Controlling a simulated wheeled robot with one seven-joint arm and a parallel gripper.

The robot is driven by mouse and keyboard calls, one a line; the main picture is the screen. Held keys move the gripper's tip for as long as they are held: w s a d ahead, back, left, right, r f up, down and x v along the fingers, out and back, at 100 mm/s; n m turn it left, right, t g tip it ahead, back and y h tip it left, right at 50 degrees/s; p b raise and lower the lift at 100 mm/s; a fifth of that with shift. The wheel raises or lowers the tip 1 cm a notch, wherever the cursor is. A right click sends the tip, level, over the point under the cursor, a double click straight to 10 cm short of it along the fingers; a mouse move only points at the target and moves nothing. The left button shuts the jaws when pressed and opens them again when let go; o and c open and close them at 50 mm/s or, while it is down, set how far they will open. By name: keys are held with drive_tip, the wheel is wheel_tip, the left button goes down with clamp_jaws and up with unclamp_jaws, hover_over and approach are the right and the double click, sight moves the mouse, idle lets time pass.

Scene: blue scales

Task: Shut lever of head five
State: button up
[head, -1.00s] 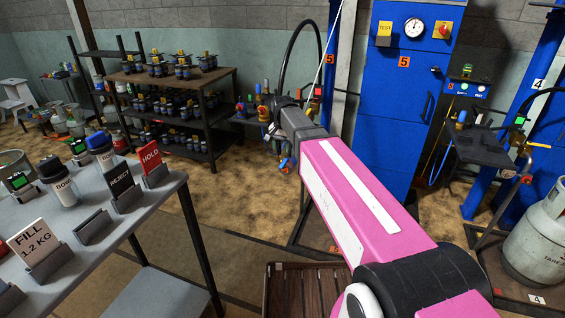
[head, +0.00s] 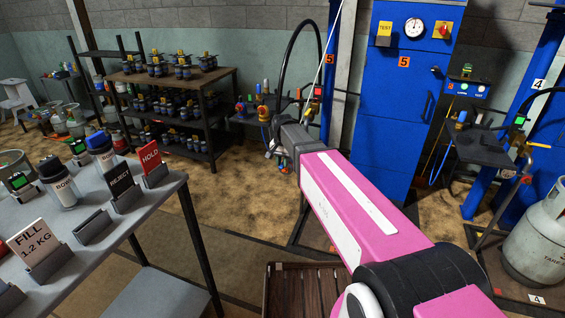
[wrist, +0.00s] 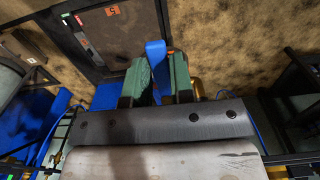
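In the wrist view a blue lever (wrist: 155,56) stands between the two green-padded fingers of my gripper (wrist: 160,74). The fingers are apart, one on each side of the lever. I cannot tell whether either pad touches it. In the head view my gripper (head: 274,150) is low at the filling station marked 5 (head: 330,60), in front of its blue column. My wrist hides most of the filling head and its lever there.
A blue cabinet (head: 388,120) with a gauge stands right of station 5. Station 4 has a gas cylinder (head: 540,240) at far right. A grey table (head: 165,190) with signs is at left. A dark shelf (head: 205,125) of valves stands behind.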

clamp_jaws()
drive_tip(key=shift+d, duration=0.1)
drive_tip(key=w+d+n, duration=0.3)
drive_tip(key=d+n, duration=0.4)
drive_tip(key=n, duration=1)
drive_tip(key=shift+w+n, duration=0.2)
drive_tip(key=shift+n, duration=0.2)
idle(0.3)
drive_tip(key=o, duration=0.6)
unclamp_jaws()
drive_tip(key=shift+c, duration=0.2)
